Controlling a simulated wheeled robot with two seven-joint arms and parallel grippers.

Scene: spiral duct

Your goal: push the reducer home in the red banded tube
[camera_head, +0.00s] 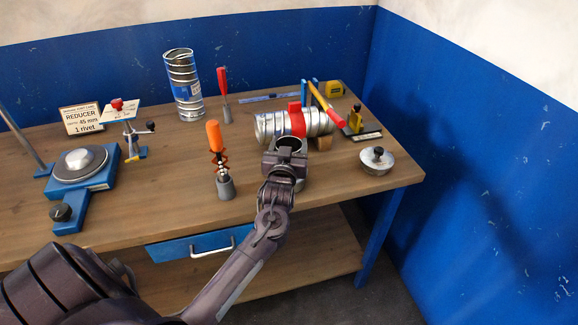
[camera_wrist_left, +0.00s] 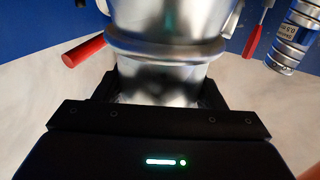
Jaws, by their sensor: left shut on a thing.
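The red banded tube (camera_head: 268,125) is a ribbed silver spiral duct lying on its side on the bench, with a red band (camera_head: 296,118) around its middle. My left gripper (camera_head: 287,150) is in front of the tube's left part and shut on a silver piece, apparently the reducer. In the left wrist view the reducer (camera_wrist_left: 160,82) sits between the jaws, with a raised bead and a wider silver part beyond it. I cannot tell whether it is inside the tube or only in front of it. My right gripper is out of view.
An orange-handled tool (camera_head: 215,138) stands left of my gripper. A silver lid with a black knob (camera_head: 377,160) lies right. A blue-labelled duct (camera_head: 183,88) stands behind. A blue turntable device (camera_head: 80,170) and a reducer sign (camera_head: 82,119) are left. A blue wall bounds the right.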

